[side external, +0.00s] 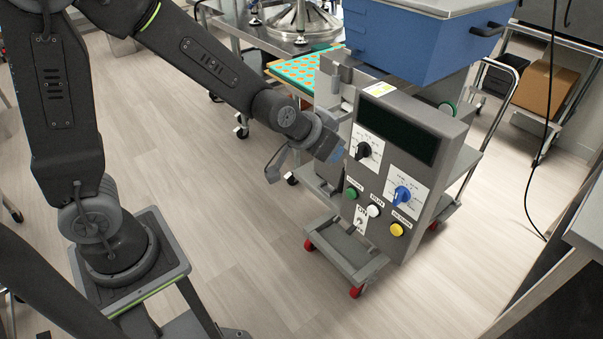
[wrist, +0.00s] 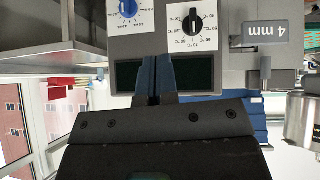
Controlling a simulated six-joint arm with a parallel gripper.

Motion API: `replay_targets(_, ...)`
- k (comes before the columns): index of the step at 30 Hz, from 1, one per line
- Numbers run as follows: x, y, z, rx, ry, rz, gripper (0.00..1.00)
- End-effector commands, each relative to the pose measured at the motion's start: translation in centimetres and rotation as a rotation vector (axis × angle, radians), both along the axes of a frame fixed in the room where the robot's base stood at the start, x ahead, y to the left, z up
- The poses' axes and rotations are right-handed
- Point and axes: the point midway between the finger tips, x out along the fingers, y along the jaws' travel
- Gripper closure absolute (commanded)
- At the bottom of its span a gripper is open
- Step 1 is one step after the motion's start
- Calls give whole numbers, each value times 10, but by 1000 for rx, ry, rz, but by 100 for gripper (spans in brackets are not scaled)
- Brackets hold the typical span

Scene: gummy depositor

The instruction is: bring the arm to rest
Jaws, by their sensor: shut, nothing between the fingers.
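My gripper (side external: 336,153) is in front of the upper left part of the grey control panel (side external: 397,172) in the side view, near the black knob (side external: 364,150). In the wrist view my gripper (wrist: 157,62) has its two fingers together with nothing between them, over the dark display (wrist: 126,76). The wrist view shows the machine upside down, with the black knob (wrist: 192,22) and blue knob (wrist: 127,8) beyond the fingertips. Whether the fingers touch the panel I cannot tell.
The panel carries the blue knob (side external: 402,194) and green (side external: 352,192), white (side external: 374,210) and yellow (side external: 396,229) buttons. A blue hopper (side external: 415,45) stands behind it. A green tray (side external: 297,72) with orange spots lies to its left. Open floor (side external: 220,190) lies left of the machine.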

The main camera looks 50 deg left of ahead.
Motion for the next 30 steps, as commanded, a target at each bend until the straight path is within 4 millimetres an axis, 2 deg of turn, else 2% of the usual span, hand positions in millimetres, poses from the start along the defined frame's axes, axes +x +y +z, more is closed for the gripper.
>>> replay_targets(1, -13, 5, 21, -2, 5, -5, 100)
replay_targets(3, -33, 10, 41, 2, 33, -11, 100)
replay_targets(9, -101, 28, 85, 26, 111, -19, 100)
replay_targets(15, -169, 44, 106, 65, 186, -5, 100)
replay_targets(18, -192, 49, 109, 79, 212, 5, 100)
replay_targets(23, -210, 53, 110, 88, 238, 13, 100)
replay_targets(30, -211, 53, 110, 89, 239, 14, 100)
